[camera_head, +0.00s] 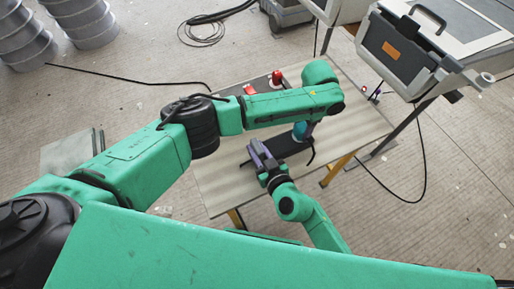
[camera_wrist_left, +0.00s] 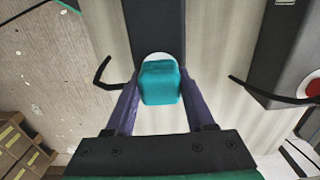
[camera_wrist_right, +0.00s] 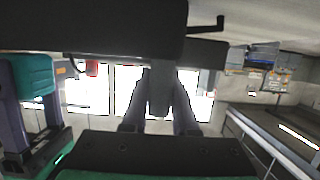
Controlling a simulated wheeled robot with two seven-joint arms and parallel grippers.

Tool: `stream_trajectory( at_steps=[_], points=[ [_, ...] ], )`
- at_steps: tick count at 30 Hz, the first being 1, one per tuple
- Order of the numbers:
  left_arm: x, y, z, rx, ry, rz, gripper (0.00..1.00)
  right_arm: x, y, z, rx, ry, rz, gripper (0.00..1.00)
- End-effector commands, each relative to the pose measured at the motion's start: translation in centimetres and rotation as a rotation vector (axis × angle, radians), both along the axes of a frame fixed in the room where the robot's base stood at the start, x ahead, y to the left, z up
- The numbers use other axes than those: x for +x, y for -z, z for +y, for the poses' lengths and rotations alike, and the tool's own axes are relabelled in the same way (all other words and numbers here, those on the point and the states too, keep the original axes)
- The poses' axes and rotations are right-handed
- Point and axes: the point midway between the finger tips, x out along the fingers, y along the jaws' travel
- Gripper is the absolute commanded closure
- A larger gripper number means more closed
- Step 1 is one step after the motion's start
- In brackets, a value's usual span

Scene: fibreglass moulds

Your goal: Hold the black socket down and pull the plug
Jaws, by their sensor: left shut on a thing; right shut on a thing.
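The black socket (camera_head: 288,146) is a long dark block on the table; it shows at the top of the left wrist view (camera_wrist_left: 157,25). The teal plug (camera_wrist_left: 160,82) is at the socket's end, in front of a pale round patch. I cannot tell how far it sits in. My left gripper (camera_head: 303,131) is shut on the plug, a purple finger on each side. My right gripper (camera_head: 262,157) is at the socket's other end, shut on a dark part (camera_wrist_right: 159,92) of it. In the right wrist view the plug (camera_wrist_right: 34,74) shows at left.
The pale table (camera_head: 226,186) also bears a black box with a red button (camera_head: 277,78) behind my left arm. A large grey case (camera_head: 400,52) stands at the right. The table's front left is clear.

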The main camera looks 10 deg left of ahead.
Motion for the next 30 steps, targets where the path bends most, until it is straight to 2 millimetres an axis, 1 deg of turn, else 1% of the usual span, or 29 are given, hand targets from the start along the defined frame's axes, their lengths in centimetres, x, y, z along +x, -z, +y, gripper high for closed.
stream_trajectory(
  at_steps=[30],
  points=[
    [0.0,-4.1,0.0,-0.001,0.0,-0.001,1.0,0.0,0.0,0.0,-0.001,0.001,0.001,1.0]
  ],
)
